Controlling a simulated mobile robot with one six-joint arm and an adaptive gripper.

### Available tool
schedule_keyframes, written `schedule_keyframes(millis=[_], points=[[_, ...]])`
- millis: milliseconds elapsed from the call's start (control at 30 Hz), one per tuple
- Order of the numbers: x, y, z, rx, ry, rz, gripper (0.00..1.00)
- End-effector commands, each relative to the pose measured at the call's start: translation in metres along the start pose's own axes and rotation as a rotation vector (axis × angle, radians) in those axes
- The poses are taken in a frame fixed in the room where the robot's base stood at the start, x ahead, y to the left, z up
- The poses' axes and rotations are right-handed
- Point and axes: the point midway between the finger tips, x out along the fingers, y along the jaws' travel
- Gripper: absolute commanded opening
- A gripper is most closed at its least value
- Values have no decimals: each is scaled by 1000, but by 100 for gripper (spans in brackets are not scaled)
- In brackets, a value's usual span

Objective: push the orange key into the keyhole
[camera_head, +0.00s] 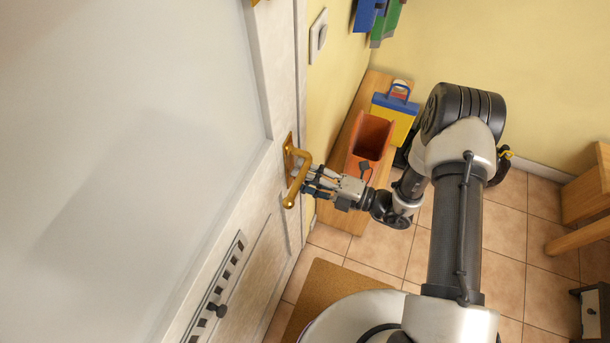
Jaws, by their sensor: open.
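A white door (110,140) fills the left side of the view. A brass lever handle (297,184) on a brass plate is fixed near its right edge. My gripper (310,181) is at the handle, its fingers pointing left toward the door. The fingers are open, beside or just behind the lever; I cannot tell whether they touch it. I cannot make out an orange key or a keyhole; the handle and fingers may hide them.
A wooden bench (335,215) by the yellow wall bears an orange open box (372,134) and a blue and yellow bag (396,112). A brown mat (325,290) lies on the tiled floor.

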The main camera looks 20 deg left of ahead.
Motion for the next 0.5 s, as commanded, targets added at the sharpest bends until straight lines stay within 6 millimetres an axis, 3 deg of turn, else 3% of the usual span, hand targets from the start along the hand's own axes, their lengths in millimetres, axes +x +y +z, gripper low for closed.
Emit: schedule_keyframes(millis=[167, 500], points=[[-11, 0, 1, 0, -3, 0, 48], [-80, 0, 1, 0, -6, 0, 48]])
